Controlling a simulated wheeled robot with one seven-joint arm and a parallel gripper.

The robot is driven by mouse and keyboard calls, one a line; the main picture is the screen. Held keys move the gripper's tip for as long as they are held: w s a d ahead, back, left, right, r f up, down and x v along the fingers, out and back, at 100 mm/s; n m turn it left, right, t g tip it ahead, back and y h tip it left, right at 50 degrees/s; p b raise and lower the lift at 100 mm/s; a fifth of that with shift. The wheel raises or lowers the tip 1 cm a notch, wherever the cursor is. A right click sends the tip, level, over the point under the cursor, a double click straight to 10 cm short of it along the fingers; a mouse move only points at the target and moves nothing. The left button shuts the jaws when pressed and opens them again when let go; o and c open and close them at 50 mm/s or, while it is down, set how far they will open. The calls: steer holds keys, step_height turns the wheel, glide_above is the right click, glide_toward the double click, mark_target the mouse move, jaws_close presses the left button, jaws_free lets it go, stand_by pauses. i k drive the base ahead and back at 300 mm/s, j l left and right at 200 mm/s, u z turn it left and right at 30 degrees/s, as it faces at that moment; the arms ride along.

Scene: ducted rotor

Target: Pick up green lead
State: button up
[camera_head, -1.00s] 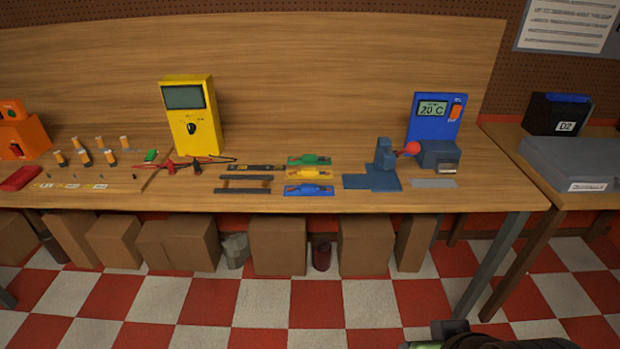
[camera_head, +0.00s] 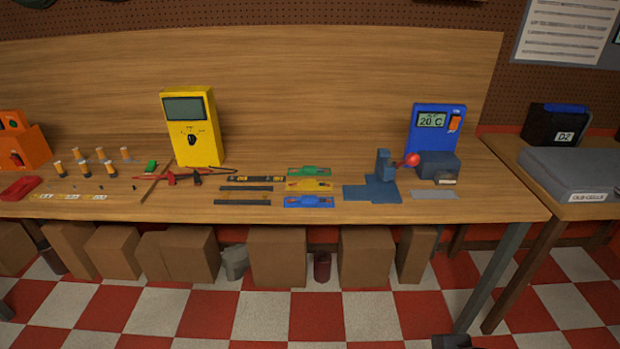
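A green flat piece (camera_head: 310,171) lies on the wooden bench, at the back of a short row with a yellow piece (camera_head: 308,184) and a blue piece (camera_head: 308,201). Each carries a thin lead-like part, too small to make out well. I cannot tell from the picture which green item is the lead. Only a dark piece, probably of my arm, shows at the bottom edge; my gripper's fingers are not seen.
A yellow meter (camera_head: 191,127) stands behind the probes. Dark strips (camera_head: 245,189) lie left of the coloured pieces. A blue fixture with a red ball (camera_head: 384,179) and a blue 20 C unit (camera_head: 435,131) stand to the right. Boxes (camera_head: 277,257) sit under the bench (camera_head: 330,60).

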mark_target(305, 169)
steer(key=i+j+u, duration=0.3)
steer(key=i+u, duration=0.2)
steer(key=i+j+u, duration=0.1)
steer(key=i+u, duration=0.4)
steer(key=i+l+u, duration=0.15)
steer(key=i+u, duration=0.35)
steer(key=i+l+u, duration=0.5)
steer(key=i+j, duration=0.1)
